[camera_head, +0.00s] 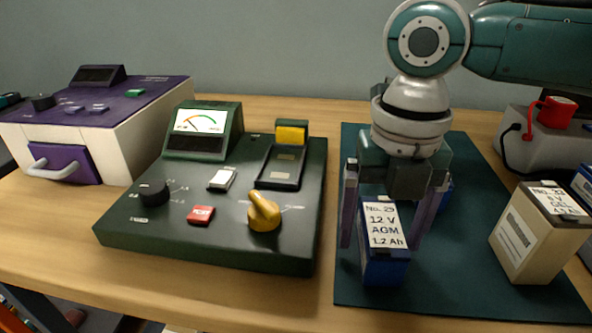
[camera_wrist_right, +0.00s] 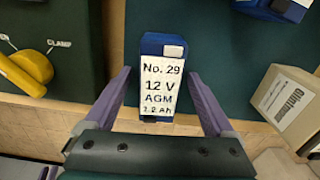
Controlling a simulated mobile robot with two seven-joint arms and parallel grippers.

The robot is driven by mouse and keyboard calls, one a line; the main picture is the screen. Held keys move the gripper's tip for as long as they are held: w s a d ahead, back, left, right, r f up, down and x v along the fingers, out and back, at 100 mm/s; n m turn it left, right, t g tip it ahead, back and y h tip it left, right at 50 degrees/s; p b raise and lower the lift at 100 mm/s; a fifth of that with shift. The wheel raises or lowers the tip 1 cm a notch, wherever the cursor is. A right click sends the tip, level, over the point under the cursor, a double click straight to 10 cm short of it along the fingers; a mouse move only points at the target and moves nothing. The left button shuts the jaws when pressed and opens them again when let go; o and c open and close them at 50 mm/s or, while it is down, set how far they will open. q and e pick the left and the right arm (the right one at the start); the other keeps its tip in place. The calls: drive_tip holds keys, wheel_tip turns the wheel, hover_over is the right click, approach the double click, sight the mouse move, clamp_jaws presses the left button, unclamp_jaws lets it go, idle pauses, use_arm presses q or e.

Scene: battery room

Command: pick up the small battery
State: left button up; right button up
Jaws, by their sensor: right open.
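A small blue battery (camera_head: 385,268) with a white label reading "No. 29, 12 V AGM 1.2 Ah" stands upright on the dark green mat (camera_head: 460,285). My right gripper (camera_head: 381,243) points down over it and is open, with one purple finger on each side of the battery. In the right wrist view the battery (camera_wrist_right: 158,85) lies between the two open fingers (camera_wrist_right: 158,73), with a visible gap on each side. My left gripper is in neither view.
A beige battery (camera_head: 535,235) stands right on the mat, with another blue battery (camera_head: 585,180) at the right edge. Behind my gripper, another blue object (camera_head: 446,192) is partly hidden. A dark green tester (camera_head: 215,240) with a yellow knob (camera_head: 263,212) stands close left; a purple-topped white device (camera_head: 120,120) is farther left.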

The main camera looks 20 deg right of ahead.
clamp_jaws()
idle(0.7)
drive_tip(key=shift+r, duration=0.1)
